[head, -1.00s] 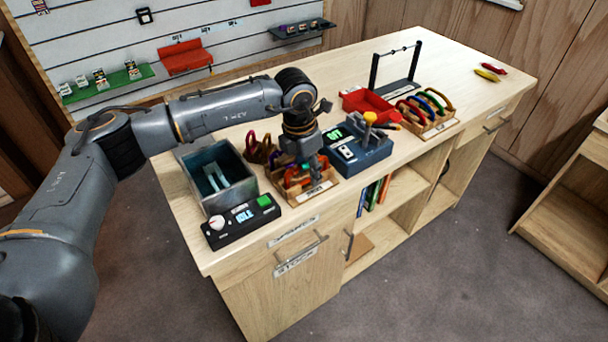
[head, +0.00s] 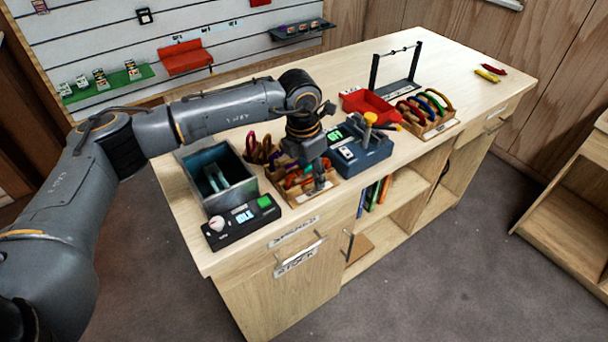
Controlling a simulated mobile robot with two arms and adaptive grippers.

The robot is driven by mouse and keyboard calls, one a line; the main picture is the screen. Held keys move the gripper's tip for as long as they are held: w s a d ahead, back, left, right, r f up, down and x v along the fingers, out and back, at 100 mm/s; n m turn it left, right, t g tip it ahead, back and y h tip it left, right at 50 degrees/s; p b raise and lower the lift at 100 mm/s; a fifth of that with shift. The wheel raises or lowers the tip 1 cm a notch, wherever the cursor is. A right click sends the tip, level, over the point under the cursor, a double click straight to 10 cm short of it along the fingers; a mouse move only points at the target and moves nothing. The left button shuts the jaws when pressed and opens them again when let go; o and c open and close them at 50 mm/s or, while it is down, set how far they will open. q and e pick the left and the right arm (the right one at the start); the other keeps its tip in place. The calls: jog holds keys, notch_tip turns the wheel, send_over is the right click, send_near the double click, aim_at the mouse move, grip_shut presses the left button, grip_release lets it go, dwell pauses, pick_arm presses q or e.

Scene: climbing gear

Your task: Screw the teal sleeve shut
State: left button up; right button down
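My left gripper (head: 320,178) points down over the front right part of a small wooden tray (head: 316,192) with a white label. Several small orange and red pieces of gear (head: 294,182) sit in the tray, with bits of green or teal among them. I cannot make out a teal sleeve for certain; the gripper hides part of the tray. The fingers are too small and dark to tell whether they are open or shut, or whether they touch anything. My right gripper is not in view.
Left of the tray stand an open grey bin (head: 241,188) and a black box with a lit display (head: 242,222). A dark blue device (head: 366,157) stands close on the right. Further right are a red tray (head: 372,106) and a rack of coloured rings (head: 428,118). The far counter is mostly clear.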

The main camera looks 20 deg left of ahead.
pick_arm(q)
jog(key=shift+d+r+p, duration=0.1)
jog(key=shift+r+p, duration=0.4)
jog(key=shift+r, duration=0.7)
jog(key=shift+w, duration=0.1)
jog(key=shift+w+a+b, duration=0.3)
jog(key=shift+a, duration=0.25)
jog(key=shift+w+a, duration=0.35)
jog(key=shift+a, duration=0.1)
jog(key=shift+s+d+f+b, duration=0.1)
jog(key=shift+d+f+b, duration=0.15)
jog(key=shift+f+b, duration=0.4)
jog(key=shift+s+d+f+b, duration=0.1)
jog(key=shift+d+f+b, duration=0.1)
jog(key=shift+f+b, duration=0.45)
jog(key=shift+s+d, duration=0.5)
jog(key=shift+d, duration=0.1)
